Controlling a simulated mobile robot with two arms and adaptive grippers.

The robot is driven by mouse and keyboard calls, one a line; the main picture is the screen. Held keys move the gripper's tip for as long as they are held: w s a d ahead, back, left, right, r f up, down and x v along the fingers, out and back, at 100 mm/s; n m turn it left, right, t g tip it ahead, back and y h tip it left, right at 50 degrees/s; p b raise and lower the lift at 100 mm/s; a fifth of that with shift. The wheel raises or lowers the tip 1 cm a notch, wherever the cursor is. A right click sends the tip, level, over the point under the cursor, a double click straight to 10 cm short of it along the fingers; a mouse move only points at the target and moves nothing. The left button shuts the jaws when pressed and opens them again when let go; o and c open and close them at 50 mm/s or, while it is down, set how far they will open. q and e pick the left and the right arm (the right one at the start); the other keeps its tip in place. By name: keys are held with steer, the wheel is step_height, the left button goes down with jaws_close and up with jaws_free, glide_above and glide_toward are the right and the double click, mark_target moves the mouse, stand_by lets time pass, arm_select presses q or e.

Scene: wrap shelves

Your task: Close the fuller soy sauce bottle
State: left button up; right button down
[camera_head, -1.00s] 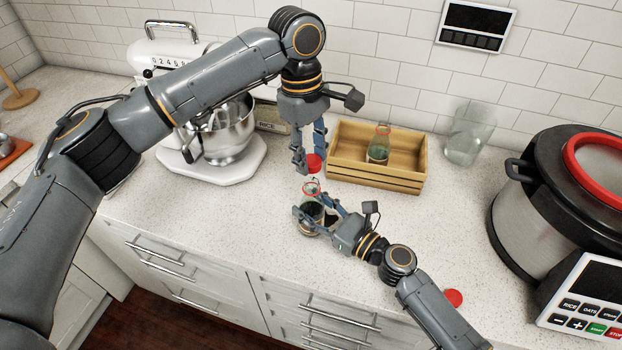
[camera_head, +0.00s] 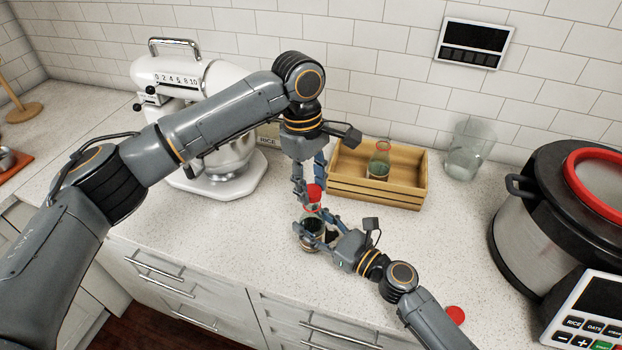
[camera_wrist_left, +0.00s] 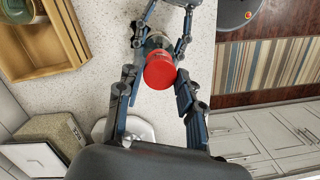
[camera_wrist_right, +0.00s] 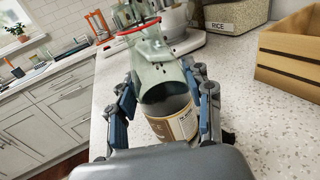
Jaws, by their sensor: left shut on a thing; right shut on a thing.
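My left gripper (camera_head: 309,185) points down and is shut on a red cap (camera_head: 314,192). The cap also shows between its fingers in the left wrist view (camera_wrist_left: 160,70). My right gripper (camera_wrist_right: 160,105) is shut on a glass soy sauce bottle with a paper label (camera_wrist_right: 175,123), upright on the counter in the head view (camera_head: 313,226). The other soy sauce bottle (camera_head: 379,168) stands open, with dark liquid low inside, in the wooden crate (camera_head: 375,193). A second red cap (camera_head: 455,315) lies on the counter.
A white stand mixer (camera_head: 185,75) is at the left back and an empty glass (camera_head: 466,152) is right of the crate. A large cooker (camera_head: 545,215) fills the right side. The counter between the bottle and the cooker is mostly clear.

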arm_select(q)
steer(key=shift+f, duration=0.3)
steer(key=shift+f, duration=0.6)
stand_by(0.4)
